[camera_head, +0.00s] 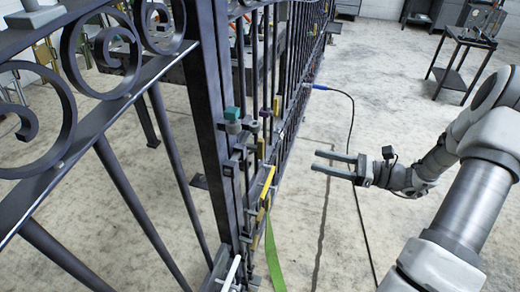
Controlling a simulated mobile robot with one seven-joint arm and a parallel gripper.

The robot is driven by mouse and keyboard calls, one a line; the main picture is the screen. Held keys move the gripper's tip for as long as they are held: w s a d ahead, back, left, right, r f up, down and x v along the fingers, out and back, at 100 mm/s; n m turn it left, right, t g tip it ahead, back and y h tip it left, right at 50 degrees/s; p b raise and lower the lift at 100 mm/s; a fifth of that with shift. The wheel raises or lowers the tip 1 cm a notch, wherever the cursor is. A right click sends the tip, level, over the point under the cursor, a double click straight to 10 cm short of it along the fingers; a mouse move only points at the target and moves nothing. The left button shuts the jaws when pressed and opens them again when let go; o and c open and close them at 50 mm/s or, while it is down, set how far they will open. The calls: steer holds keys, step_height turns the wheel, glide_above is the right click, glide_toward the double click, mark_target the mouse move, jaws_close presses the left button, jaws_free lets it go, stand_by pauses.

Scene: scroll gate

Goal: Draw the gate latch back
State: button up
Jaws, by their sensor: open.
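A dark metal gate with scrollwork (205,95) runs from the left foreground toward the back. Latch hardware (232,168) is fixed along its upright near the middle of the view. It carries a green-topped knob (232,114), and yellow bar-like pieces (267,182) are beside it. A pale rod or handle (232,272) shows low at the bottom edge. I cannot tell which of these pieces is the latch bolt. My gripper (315,160) is open and empty, to the right of the hardware, with its fingers pointing left toward the gate. It appears apart from the gate.
A blue-ended dark cable (352,125) runs from the gate down the floor behind my gripper. A green strap (273,255) hangs by the gate's lower part. A small dark table (462,48) stands at the back right. The concrete floor (400,75) between is mostly clear.

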mark_target(261, 159)
steer(key=b+x, duration=0.1)
steer(key=x, duration=1.6)
steer(key=shift+s+a, duration=0.1)
jaws_close()
stand_by(0.7)
